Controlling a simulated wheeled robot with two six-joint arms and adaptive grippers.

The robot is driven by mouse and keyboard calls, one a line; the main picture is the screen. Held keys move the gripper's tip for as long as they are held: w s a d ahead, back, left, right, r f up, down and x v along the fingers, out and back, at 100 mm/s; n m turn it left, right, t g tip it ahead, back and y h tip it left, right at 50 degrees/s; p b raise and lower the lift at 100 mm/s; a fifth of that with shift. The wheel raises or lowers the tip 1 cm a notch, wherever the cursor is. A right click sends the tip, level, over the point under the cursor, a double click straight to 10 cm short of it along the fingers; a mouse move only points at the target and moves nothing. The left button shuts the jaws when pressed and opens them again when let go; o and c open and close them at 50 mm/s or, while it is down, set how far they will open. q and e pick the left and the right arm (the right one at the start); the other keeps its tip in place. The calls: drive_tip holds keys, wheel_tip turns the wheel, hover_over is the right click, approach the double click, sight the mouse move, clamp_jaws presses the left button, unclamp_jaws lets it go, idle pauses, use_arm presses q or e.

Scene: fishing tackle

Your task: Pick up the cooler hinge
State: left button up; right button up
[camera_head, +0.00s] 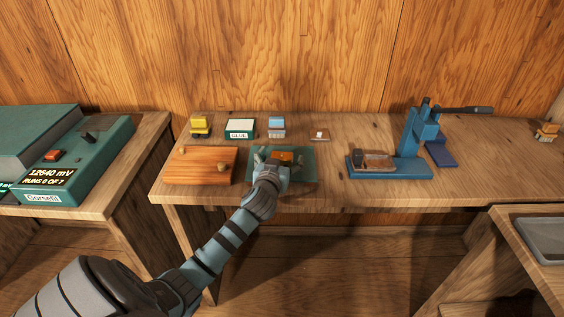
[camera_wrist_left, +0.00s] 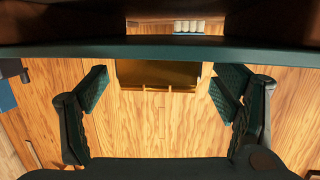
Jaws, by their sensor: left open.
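A brown-orange piece (camera_head: 285,155), which may be the cooler hinge, shows at the green mat (camera_head: 308,168) near the middle of the bench. In the left wrist view a flat brass-coloured piece (camera_wrist_left: 160,74) with small tabs along its lower edge lies between and slightly beyond the fingertips. My left gripper (camera_head: 277,158) is at the mat with its fingers spread. In the left wrist view its jaws (camera_wrist_left: 160,90) stand wide apart, with clear gaps to the brass piece. The gripper hides part of the mat. My right gripper is not in view.
A wooden board (camera_head: 205,168) lies left of the mat. Behind are a yellow item (camera_head: 199,125), a green-and-white box (camera_head: 240,128), a blue-topped item (camera_head: 277,125) and a small white-topped item (camera_head: 320,135). A blue lever press (camera_head: 410,145) stands at right. The bench front between mat and press is clear.

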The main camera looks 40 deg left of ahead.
use_arm(q)
drive_tip(key=shift+r, duration=0.1)
drive_tip(key=c, duration=1.3)
